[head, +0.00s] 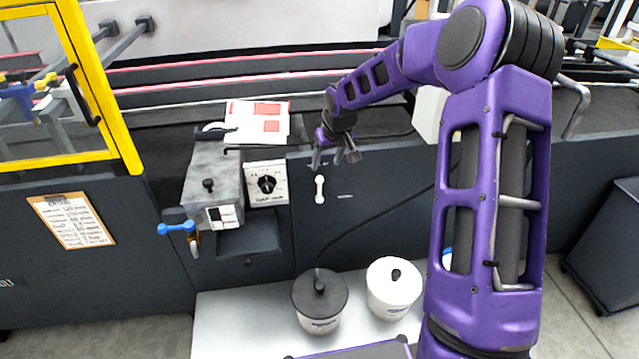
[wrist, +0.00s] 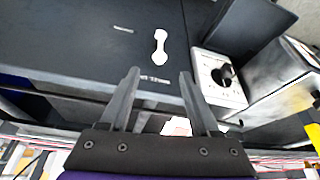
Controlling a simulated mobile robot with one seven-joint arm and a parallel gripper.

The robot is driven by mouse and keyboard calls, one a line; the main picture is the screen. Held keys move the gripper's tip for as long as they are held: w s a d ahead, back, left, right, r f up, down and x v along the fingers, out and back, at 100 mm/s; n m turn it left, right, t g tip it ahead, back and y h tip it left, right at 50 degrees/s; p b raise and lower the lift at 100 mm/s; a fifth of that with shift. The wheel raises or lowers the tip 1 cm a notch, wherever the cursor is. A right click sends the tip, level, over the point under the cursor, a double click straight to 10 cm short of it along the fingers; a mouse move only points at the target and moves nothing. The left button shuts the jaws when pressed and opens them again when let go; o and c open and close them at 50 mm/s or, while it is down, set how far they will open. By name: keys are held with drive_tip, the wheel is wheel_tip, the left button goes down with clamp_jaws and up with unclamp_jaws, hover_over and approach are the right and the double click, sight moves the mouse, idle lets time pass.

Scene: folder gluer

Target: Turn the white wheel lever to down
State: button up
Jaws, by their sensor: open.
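The white wheel lever (head: 319,189) is a small white handle on the dark front panel of the machine, right of a white dial box. In the head view it stands roughly upright, with a rounded end at top and bottom. It also shows in the wrist view (wrist: 160,48), beyond the fingertips and apart from them. My gripper (head: 335,158) is above the lever and slightly right of it in the head view. In the wrist view my gripper (wrist: 158,75) has its two fingers spread with nothing between them.
The white dial box (head: 266,184) with a black knob is left of the lever. A black-lidded pot (head: 320,300) and a white-lidded pot (head: 393,287) stand below on a light table (head: 240,325).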

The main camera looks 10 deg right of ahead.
sight(321, 180)
drive_tip(key=b+x, duration=0.1)
drive_tip(key=x, duration=1.1)
drive_tip(key=shift+a, duration=0.1)
clamp_jaws()
idle(1.0)
